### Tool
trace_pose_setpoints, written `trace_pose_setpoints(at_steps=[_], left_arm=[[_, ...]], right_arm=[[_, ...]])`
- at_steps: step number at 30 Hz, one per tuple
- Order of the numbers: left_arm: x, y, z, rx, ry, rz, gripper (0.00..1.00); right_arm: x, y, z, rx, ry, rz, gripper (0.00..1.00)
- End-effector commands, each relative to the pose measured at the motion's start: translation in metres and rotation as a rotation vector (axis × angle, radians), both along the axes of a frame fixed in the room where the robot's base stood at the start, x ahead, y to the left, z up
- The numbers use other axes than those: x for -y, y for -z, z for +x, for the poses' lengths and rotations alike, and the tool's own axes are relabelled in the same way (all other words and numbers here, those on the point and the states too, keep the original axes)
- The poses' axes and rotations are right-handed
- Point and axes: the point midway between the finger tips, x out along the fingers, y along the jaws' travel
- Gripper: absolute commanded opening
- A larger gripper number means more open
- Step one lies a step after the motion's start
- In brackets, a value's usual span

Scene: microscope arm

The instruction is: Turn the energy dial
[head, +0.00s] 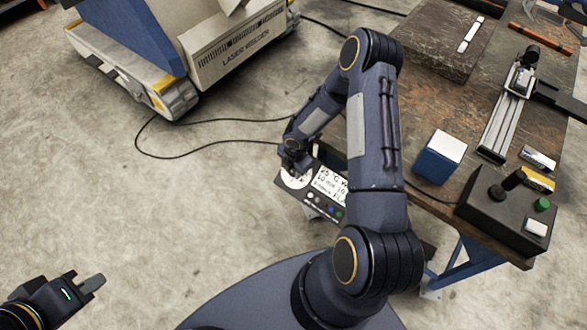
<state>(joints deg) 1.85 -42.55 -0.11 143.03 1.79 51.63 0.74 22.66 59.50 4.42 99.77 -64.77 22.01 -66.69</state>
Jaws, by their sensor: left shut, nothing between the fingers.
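A tilted dark control panel (303,195) stands beside the workbench, with a white round dial face (296,181) at its left. Next to the dial face is a white display (330,184) with black text, and small coloured buttons line the lower edge. My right gripper (294,165) is right over the dial face and hides its upper part. I cannot tell whether its fingers touch the dial or are open or shut. My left gripper (92,285) is shut and empty, low at the far left, well away from the panel.
The workbench (435,117) at the right holds a blue-and-white box (440,157), a black joystick box (508,210) and a metal rail (502,125). A laser welder (235,55) stands at the back. A black cable (185,155) crosses the floor. The floor at the left is clear.

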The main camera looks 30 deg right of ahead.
Motion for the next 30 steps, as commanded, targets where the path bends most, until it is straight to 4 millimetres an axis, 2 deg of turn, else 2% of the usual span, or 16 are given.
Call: trace_pose_setpoints(at_steps=[1,5,10,14,20,30], left_arm=[[0.0,0.0,0.0,0.0,0.0,0.0,0.0],[0.0,0.0,0.0,0.0,0.0,0.0,0.0],[0.0,0.004,0.0,0.0,0.0,0.0,0.0],[0.0,0.017,0.0,0.0,0.0,0.0,0.0],[0.0,0.055,0.0,0.0,0.0,0.0,0.0],[0.0,0.151,0.0,0.0,0.0,0.0,0.0]], right_arm=[[0.0,0.0,0.0,0.0,0.0,0.0,0.22],[0.0,0.0,0.0,0.0,0.0,0.0,0.06],[0.0,0.001,0.0,0.006,0.008,0.002,0.06],[0.0,0.004,0.0,0.024,0.035,0.009,0.06],[0.001,0.009,-0.001,0.086,0.126,0.033,0.06],[0.001,0.014,-0.004,0.242,0.361,0.097,0.06]])
